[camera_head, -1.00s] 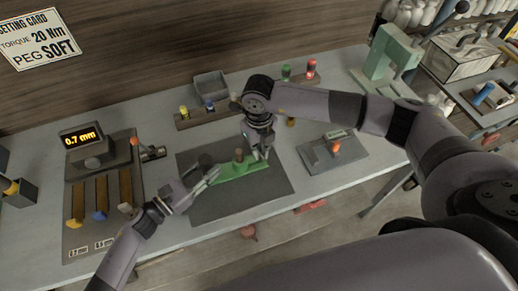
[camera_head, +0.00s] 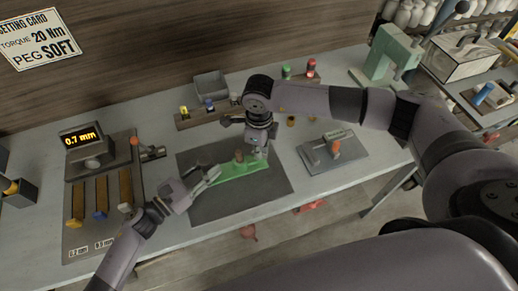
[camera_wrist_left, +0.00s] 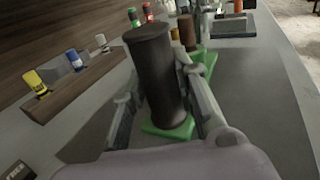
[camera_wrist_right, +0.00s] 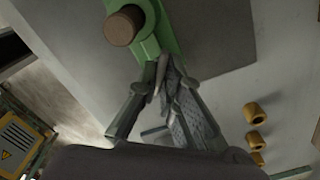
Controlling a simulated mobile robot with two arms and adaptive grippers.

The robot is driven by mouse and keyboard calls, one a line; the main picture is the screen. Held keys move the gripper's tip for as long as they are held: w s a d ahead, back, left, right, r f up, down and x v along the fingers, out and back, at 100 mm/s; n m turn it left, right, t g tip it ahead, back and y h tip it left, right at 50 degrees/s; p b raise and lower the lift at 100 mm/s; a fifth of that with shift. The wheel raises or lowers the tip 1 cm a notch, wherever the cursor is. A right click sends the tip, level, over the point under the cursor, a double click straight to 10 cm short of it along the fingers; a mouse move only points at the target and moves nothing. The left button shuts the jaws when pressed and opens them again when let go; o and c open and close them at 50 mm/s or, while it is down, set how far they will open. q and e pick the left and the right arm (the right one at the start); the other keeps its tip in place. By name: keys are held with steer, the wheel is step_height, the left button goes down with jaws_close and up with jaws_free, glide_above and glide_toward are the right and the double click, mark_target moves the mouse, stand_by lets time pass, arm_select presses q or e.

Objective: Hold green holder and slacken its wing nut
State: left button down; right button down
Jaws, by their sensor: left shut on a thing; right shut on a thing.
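The green holder (camera_head: 240,171) lies on the dark mat, with a brown peg (camera_head: 239,156) standing near its middle. My left gripper (camera_head: 214,176) is at its left end. In the left wrist view, the left fingers are shut around a thick dark brown cylinder (camera_wrist_left: 156,75) standing on the green base (camera_wrist_left: 168,128). My right gripper (camera_head: 257,152) points down at the holder's right end. In the right wrist view, its fingers (camera_wrist_right: 163,75) are nearly together beside the green bar (camera_wrist_right: 157,30) and shut on the wing nut, which they mostly hide.
The dark mat (camera_head: 215,209) has bare room in front of the holder. A grey plate with an orange-knobbed tool (camera_head: 333,147) lies to the right. A display unit (camera_head: 82,136) reading 0.7 mm stands left. A rack of coloured pegs (camera_head: 190,120) and a grey bin (camera_head: 210,84) are behind.

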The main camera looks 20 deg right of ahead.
steer(key=n, duration=1.1)
steer(key=shift+n, duration=1.9)
steer(key=c, duration=1.8)
jaws_free()
steer(key=shift+o, duration=0.2)
steer(key=shift+r, duration=0.1)
step_height(320, 180, up, 12)
